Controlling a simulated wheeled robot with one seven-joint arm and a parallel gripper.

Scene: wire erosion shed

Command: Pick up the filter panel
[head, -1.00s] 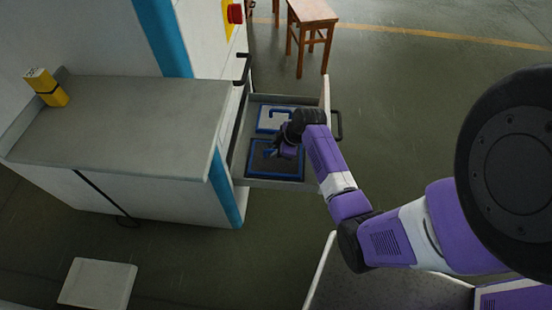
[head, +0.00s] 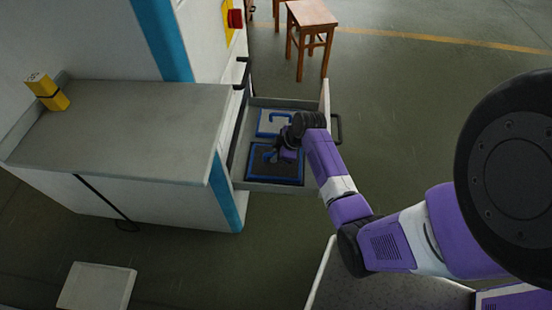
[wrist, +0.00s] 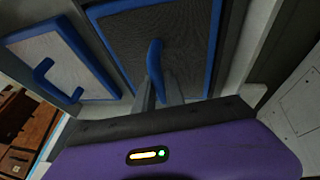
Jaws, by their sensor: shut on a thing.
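Two blue-framed filter panels lie in the open drawer. The nearer one has a dark mesh (head: 284,171) and the farther one a pale mesh (head: 268,128). In the wrist view the dark panel (wrist: 190,45) fills the top middle and the pale panel (wrist: 82,62) is at the left, its blue handle free. My gripper (head: 277,158) reaches down into the drawer over the dark panel. Its fingers (wrist: 160,92) are shut on that panel's upright blue handle. The hand hides part of the dark panel. I cannot tell whether it is clear of the drawer floor.
The drawer (head: 240,160) has grey walls close around the panels, with a black pull on its front. A grey worktop (head: 130,130) with a yellow block (head: 50,92) stands to the left. A wooden stool (head: 312,14) stands behind. Floor right of the drawer is clear.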

